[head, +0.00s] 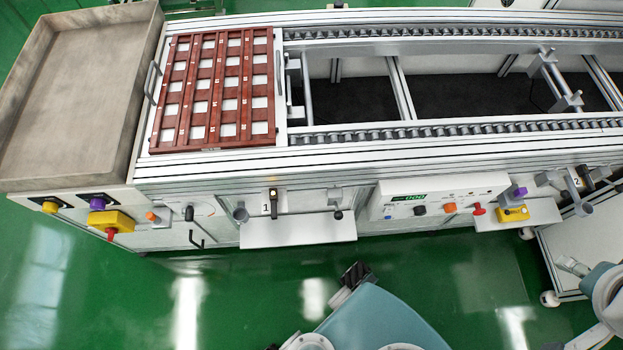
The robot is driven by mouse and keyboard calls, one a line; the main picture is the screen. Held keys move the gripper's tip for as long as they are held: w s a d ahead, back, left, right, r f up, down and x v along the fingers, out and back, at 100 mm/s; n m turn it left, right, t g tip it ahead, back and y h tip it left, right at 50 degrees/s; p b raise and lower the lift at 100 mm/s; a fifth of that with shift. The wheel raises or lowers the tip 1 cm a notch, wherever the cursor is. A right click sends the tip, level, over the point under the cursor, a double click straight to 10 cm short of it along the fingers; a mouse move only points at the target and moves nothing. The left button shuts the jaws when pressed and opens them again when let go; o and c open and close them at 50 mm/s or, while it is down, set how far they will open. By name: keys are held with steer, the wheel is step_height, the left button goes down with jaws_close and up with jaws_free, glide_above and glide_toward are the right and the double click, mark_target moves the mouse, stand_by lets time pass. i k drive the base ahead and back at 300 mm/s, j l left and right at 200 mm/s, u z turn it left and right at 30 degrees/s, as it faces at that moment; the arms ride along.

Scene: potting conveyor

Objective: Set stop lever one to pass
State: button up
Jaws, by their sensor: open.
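The number 1 label (266,209) is on the front of the conveyor, above a white ledge (298,232). Just right of the label is a small dark upright piece (274,204) with a pale amber top. A grey round-ended part (241,214) is to its left and a black knob (337,215) to its right. I cannot tell for sure which is stop lever one or how it is set. My gripper (352,274), dark and partly hidden by my teal arm, is over the green floor, in front of the ledge and apart from it. It holds nothing visible.
A brown-red gridded tray (178,98) lies on the conveyor's left end, beside an empty grey bin (78,95). A control panel (470,190) with a green display, yellow boxes (112,220) and a number 2 label (576,183) line the front.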

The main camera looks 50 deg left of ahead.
mark_target(337, 215)
steer(key=k+u, duration=0.15)
steer(key=u, duration=1.6)
